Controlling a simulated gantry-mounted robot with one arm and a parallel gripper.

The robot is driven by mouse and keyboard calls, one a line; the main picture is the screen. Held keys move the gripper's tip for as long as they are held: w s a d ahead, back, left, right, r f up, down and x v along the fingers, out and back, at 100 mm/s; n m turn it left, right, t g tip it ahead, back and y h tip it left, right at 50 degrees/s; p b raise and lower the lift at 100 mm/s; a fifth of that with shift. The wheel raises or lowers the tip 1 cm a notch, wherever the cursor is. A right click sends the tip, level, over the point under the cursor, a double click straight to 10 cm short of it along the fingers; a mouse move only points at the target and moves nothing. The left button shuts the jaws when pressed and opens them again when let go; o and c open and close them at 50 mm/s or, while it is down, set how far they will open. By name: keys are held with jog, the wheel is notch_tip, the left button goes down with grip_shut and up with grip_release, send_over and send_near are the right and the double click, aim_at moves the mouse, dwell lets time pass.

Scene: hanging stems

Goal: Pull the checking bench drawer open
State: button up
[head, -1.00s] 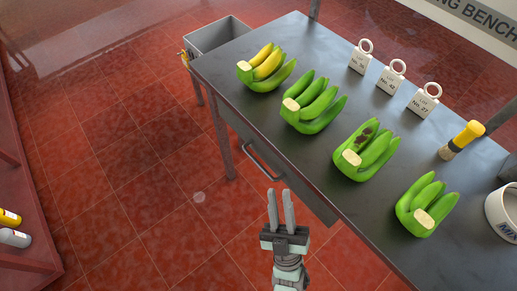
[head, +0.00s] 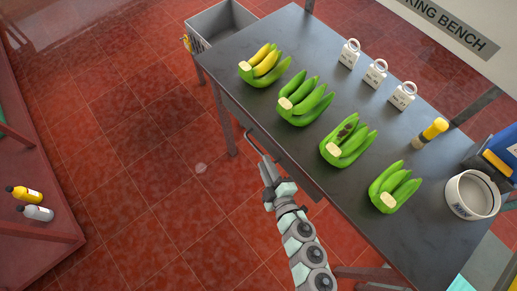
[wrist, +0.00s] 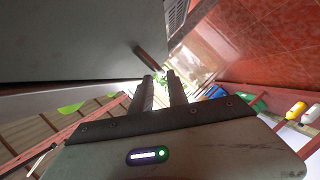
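The dark checking bench (head: 310,62) carries a drawer (head: 292,172) below its top on the near long side. The drawer front looks flush with the bench side. Its bar handle (head: 254,138) is partly hidden by my gripper in the head view. My gripper (head: 268,163) is at the handle's lower right end, in front of the drawer. In the wrist view, the two fingers (wrist: 159,80) are apart with a narrow gap. The dark handle bar (wrist: 149,58) lies just beyond the fingertips; I cannot tell whether they touch.
Several banana bunches (head: 303,100), three white tags (head: 375,74), a yellow-handled brush (head: 430,132) and a white tub (head: 472,194) stand on the bench. A grey crate (head: 222,24) is beyond its far end. A red shelf (head: 35,165) with bottles stands left. The red tiled floor between is clear.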

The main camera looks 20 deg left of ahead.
aim_at(259, 150)
jog(key=b+x, duration=0.1)
jog(key=x, duration=0.5)
jog(key=shift+w+a+f, duration=0.1)
jog(key=shift+w+a, duration=0.15)
jog(key=shift+a, duration=0.1)
jog(key=shift+c, duration=0.6)
grip_shut()
jog(key=shift+d, duration=0.1)
dwell(0.5)
